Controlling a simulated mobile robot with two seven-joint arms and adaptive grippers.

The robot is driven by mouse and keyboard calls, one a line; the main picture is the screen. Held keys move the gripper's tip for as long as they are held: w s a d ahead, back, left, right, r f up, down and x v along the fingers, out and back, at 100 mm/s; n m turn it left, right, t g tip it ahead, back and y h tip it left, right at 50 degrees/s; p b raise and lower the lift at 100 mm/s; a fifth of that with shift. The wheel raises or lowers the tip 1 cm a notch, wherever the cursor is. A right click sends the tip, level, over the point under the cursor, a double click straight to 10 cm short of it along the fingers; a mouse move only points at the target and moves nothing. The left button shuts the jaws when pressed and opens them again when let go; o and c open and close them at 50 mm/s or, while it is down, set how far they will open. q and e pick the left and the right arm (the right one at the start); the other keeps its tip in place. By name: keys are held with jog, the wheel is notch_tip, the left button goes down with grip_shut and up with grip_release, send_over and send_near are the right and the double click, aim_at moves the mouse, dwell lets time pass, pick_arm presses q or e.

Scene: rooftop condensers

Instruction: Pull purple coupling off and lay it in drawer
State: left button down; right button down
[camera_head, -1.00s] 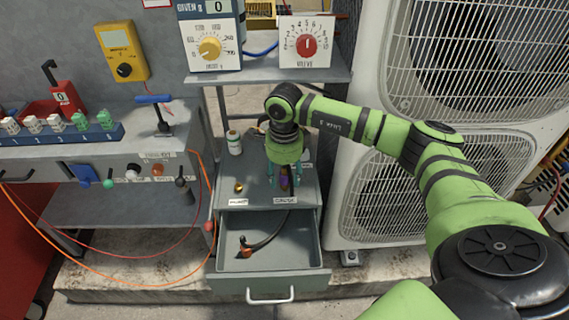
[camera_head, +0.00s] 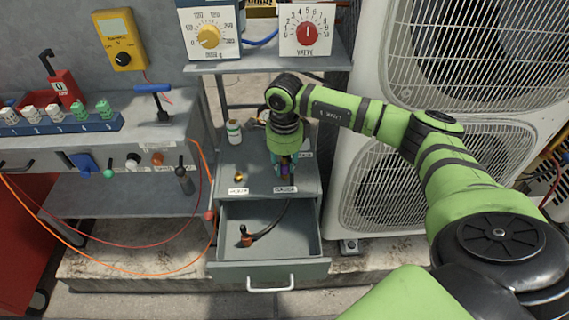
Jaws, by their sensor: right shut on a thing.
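The purple coupling (camera_head: 285,172) sits at the front of the grey cabinet top, above the "GAUGE" label. My right gripper (camera_head: 286,166) points down over it and is shut on it, hiding most of it. The drawer (camera_head: 228,264) below is open. A dark hose (camera_head: 272,228) with an orange-red end lies in it and curves up toward the coupling; I cannot tell whether they are joined. My left gripper is not in view.
The large condenser (camera_head: 350,150) is close on the right. Orange and red cables hang left of the drawer. The drawer floor is mostly clear.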

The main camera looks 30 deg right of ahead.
jog(key=shift+w+r, duration=0.1)
jog(key=shift+r, duration=0.2)
jog(key=shift+r+p, duration=1.6)
jog(key=shift+r, duration=0.55)
